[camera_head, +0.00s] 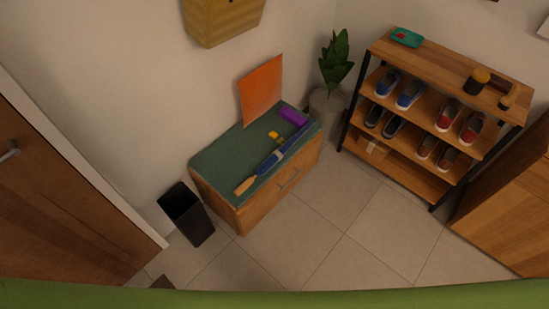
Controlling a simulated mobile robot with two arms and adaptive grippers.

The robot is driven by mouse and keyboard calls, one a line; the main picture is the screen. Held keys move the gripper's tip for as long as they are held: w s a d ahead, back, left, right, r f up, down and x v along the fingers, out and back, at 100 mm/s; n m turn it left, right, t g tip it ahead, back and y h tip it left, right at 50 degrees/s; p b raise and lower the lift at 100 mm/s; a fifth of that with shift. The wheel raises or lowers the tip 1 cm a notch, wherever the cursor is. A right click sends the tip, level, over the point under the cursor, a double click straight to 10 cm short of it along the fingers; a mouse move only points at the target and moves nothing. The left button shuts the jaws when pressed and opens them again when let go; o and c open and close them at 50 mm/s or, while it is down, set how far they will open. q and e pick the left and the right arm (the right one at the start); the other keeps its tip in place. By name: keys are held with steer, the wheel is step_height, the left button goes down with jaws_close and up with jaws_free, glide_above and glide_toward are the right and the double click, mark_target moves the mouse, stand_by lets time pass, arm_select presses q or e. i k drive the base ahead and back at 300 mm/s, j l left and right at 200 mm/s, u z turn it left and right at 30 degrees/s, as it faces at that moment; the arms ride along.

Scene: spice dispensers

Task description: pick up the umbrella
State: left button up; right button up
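A folded blue umbrella (270,162) with a tan handle lies along the front edge of the green top (218,162) of a low wooden drawer bench. Its handle end points to the lower left and its other end reaches toward the right corner. Neither of my grippers is in the head view.
A purple item (293,116), a small yellow item (273,135) and an orange sheet (261,91) are on or behind the bench. A black bin (187,214), potted plant (336,66) and shoe rack (447,69) stand nearby. Tiled floor (350,230) in front is clear.

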mark_target(278, 154)
steer(key=i+l+u, duration=0.25)
steer(key=i+l, duration=0.15)
steer(key=i+l+u, duration=0.3)
steer(key=l, duration=0.2)
steer(key=i+j, duration=0.05)
